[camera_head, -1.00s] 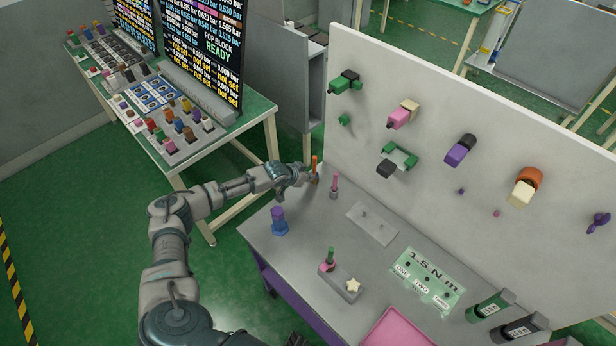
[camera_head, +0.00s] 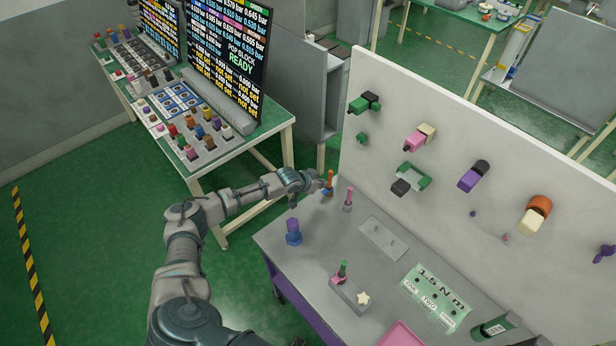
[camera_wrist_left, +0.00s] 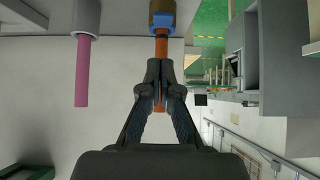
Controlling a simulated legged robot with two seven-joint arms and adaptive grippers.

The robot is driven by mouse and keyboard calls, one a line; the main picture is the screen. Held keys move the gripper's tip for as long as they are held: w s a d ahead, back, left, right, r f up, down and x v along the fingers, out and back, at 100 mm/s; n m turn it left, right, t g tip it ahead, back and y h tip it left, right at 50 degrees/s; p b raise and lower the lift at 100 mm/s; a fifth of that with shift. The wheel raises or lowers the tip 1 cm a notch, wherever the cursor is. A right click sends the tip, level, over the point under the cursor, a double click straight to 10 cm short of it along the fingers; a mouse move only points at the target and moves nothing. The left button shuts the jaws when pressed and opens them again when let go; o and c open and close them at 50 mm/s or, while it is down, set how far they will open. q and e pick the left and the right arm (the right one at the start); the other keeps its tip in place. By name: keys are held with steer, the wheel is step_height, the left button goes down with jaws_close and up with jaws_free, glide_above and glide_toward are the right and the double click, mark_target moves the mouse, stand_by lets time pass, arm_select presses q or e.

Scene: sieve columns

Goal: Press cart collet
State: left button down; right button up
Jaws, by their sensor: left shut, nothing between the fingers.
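My left gripper (camera_head: 321,184) is at the far left corner of the grey bench, beside an upright orange rod (camera_head: 331,178) with a blue collar (camera_head: 327,192) at its foot. In the left wrist view, which is upside down, the fingers (camera_wrist_left: 160,84) are shut and empty. The orange rod (camera_wrist_left: 161,47) runs behind the fingertips there, from the blue collar (camera_wrist_left: 163,22) and brown base. I cannot tell whether they touch. A pink rod (camera_wrist_left: 82,72) in a grey holder stands beside it. No label shows which part is the cart collet. My right gripper is out of view.
On the bench (camera_head: 325,236) stand a blue-purple post (camera_head: 293,232), a grey plate (camera_head: 383,239) and a block with a green-pink peg (camera_head: 342,270). A white panel (camera_head: 455,130) with colored fittings rises behind. A control table (camera_head: 262,128) with a screen is at left.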

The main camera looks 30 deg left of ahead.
arm_select(q)
steer(key=v, duration=0.9)
steer(key=shift+d+r, duration=0.15)
steer(key=shift+d, duration=0.25)
steer(key=shift+a, duration=0.1)
